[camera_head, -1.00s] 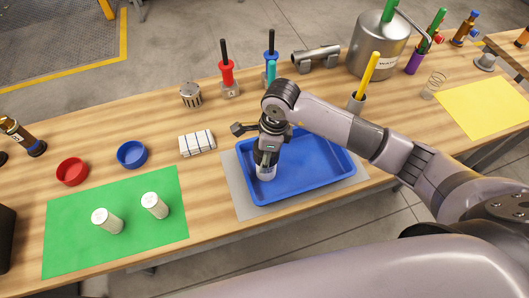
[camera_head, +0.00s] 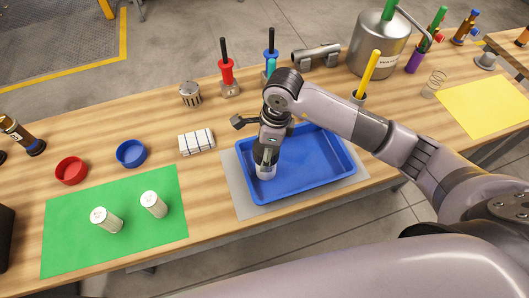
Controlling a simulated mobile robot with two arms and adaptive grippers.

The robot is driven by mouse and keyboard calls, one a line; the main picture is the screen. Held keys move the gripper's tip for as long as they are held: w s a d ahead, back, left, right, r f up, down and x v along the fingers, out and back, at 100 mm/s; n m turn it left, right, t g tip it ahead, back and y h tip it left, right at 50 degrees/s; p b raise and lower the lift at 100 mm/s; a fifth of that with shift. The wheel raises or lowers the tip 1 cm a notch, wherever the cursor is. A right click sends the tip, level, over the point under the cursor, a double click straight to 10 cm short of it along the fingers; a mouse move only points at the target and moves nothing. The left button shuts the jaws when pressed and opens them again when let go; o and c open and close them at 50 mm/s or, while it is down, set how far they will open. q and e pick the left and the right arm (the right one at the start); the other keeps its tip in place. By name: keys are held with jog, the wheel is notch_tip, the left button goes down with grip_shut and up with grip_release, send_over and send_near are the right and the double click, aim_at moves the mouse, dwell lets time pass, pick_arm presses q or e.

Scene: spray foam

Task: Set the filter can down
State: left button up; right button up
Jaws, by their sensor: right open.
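A small pale can (camera_head: 265,173) stands in the left part of the blue tray (camera_head: 318,184), directly below my right gripper (camera_head: 266,160). The gripper points down and its jaws are open around or just above the can's top; I cannot tell whether they touch it. The gripper hides the top of the can. Two similar white cans stand upright on the green mat (camera_head: 75,245) at the left: one can (camera_head: 107,221) and another can (camera_head: 154,205). My left gripper is not in view.
The tray rests on a grey mat (camera_head: 238,196) and its right part is empty. A steel canister (camera_head: 377,52) stands behind.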

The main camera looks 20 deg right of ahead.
jog(key=r, duration=0.3)
jog(key=d+r+b, duration=0.1)
jog(key=r, duration=0.2)
jog(key=r+b, duration=0.1)
jog(key=r, duration=0.2)
jog(key=shift+s+d+r, duration=0.2)
jog(key=shift+s+r, duration=0.05)
jog(key=shift+r, duration=0.1)
